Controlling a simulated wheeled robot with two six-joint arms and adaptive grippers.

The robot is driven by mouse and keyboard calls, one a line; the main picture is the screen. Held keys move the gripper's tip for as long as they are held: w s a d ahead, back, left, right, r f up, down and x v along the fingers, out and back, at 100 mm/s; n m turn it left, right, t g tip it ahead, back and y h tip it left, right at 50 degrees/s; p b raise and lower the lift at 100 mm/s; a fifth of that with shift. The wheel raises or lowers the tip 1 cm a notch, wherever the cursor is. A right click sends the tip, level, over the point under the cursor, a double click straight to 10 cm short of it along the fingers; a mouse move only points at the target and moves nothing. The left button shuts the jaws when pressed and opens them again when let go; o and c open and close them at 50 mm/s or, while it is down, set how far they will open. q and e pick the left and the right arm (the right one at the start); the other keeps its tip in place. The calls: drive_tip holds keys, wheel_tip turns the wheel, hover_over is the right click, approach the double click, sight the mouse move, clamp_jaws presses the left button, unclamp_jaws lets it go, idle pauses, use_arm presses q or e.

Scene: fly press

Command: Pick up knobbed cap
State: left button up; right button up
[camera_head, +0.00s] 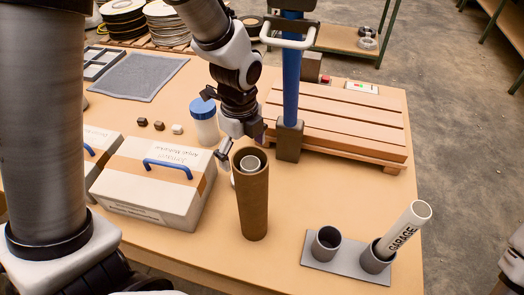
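I cannot clearly make out a cap with a knob. Small dark (142,122), brown (159,125) and whitish (177,129) pieces lie in a row on the table, too small to identify. My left gripper (228,152) points down beside and behind the top of a brown tube (253,205), right of the small pieces. One finger shows near the tube's rim; the rest is partly hidden, so I cannot tell its opening. I see nothing held in it. My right gripper is out of view; only part of that arm shows at the right edge.
A jar with a blue lid (203,107) stands close behind the gripper. A white box (145,190) is left of the tube. A blue column (291,75) rises behind. A grey two-cup holder (345,262) carries a white GARAGE tube (404,230).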

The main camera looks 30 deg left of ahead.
use_arm(q)
drive_tip(key=f, duration=0.4)
drive_tip(key=s+f, duration=0.1)
drive_tip(key=f, duration=0.2)
drive_tip(key=shift+d, duration=0.2)
drive_tip(key=shift+w+f, duration=0.2)
drive_tip(key=shift+f, duration=0.1)
drive_tip(key=shift+s, duration=0.1)
drive_tip(key=shift+s+r, duration=0.15)
drive_tip(key=c, duration=0.8)
